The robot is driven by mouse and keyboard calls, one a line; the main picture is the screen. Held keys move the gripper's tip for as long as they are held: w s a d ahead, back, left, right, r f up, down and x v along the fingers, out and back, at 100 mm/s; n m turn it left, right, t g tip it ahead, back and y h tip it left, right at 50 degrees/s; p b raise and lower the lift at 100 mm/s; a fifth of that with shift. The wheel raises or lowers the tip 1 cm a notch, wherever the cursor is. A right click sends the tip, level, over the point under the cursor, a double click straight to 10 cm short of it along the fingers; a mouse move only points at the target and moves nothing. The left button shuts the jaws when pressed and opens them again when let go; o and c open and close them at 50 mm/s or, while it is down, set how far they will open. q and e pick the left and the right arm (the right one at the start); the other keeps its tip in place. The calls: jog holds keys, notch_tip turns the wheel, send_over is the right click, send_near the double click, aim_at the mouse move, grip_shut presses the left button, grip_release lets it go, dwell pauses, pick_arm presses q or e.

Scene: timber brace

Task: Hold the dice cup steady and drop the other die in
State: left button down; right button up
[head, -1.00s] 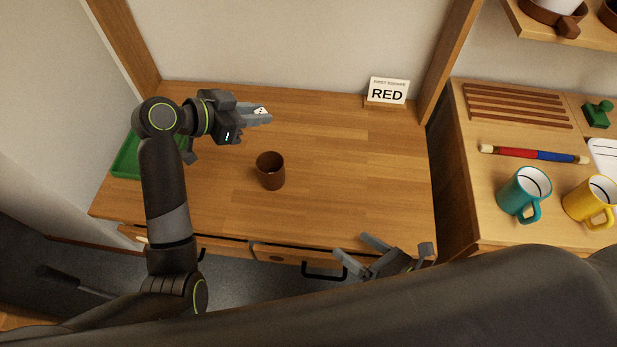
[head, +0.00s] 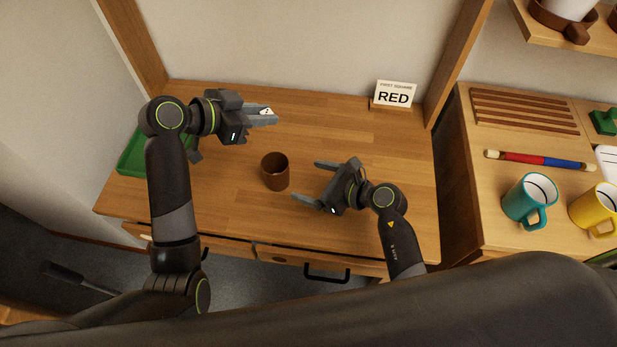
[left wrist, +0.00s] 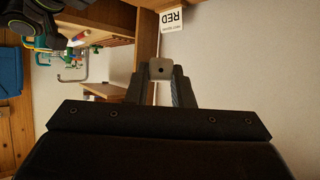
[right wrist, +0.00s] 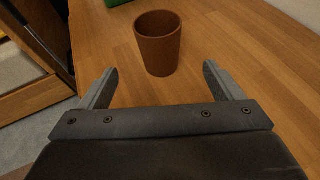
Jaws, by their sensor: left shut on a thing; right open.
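The brown dice cup (head: 275,173) stands upright on the wooden desk; its inside bottom is not clear. It also shows in the right wrist view (right wrist: 158,45), ahead of the open fingers and between their lines. My right gripper (head: 310,181) is open and empty, just right of the cup and apart from it. My left gripper (head: 272,115) is shut on a white die (head: 266,112), up and left of the right gripper and above the desk behind the cup. The left wrist view shows the die (left wrist: 160,69) with one dark pip, between the fingertips.
A green tray (head: 130,160) lies at the desk's left, partly behind my left arm. A sign reading RED (head: 395,93) stands at the back right. A side counter holds a teal mug (head: 528,200) and a yellow mug (head: 594,211). The desk around the cup is clear.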

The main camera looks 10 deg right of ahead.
aim_at(268, 169)
jog(key=x, duration=1.2)
jog(key=shift+s+a, duration=0.1)
jog(key=shift+c, duration=0.5)
jog(key=c, duration=1)
pick_arm(q)
notch_tip(268, 169, down, 13)
dwell(0.5)
jog(key=shift+r, duration=0.1)
jog(key=c, duration=1.2)
grip_release()
